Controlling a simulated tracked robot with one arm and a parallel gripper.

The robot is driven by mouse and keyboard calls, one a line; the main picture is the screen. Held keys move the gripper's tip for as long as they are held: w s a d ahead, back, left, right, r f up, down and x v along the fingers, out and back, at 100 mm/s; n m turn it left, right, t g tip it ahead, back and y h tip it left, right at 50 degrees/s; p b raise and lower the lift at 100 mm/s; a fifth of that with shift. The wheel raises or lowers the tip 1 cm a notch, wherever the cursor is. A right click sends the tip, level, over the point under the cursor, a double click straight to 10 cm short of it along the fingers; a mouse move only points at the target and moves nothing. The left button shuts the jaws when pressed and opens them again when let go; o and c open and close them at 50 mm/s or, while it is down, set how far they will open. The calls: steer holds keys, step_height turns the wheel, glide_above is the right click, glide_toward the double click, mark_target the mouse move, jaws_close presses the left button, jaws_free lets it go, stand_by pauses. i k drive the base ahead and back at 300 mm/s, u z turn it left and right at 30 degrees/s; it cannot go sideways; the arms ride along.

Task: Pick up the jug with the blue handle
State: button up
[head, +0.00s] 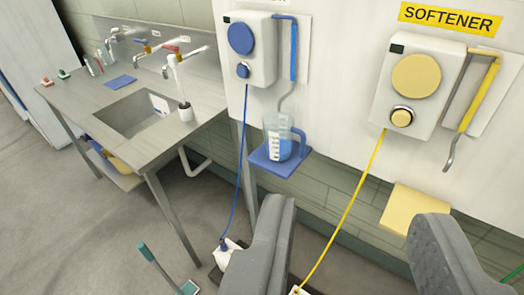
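My gripper (348,215) shows at the bottom as two grey fingers spread wide apart. It is open with nothing between the fingers. The fingertips appear below and to the right of the jug, apart from it.
A blue dispenser (248,50) with a spout hangs above the jug. A yellow softener dispenser (417,80) and empty yellow shelf (408,207) are to the right. Blue and yellow (343,210) tubes run down to the floor. A metal sink table (135,110) stands left.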

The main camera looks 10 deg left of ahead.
mark_target(285, 140)
steer(key=z, duration=0.2)
steer(key=i, duration=0.85)
steer(key=u, duration=0.1)
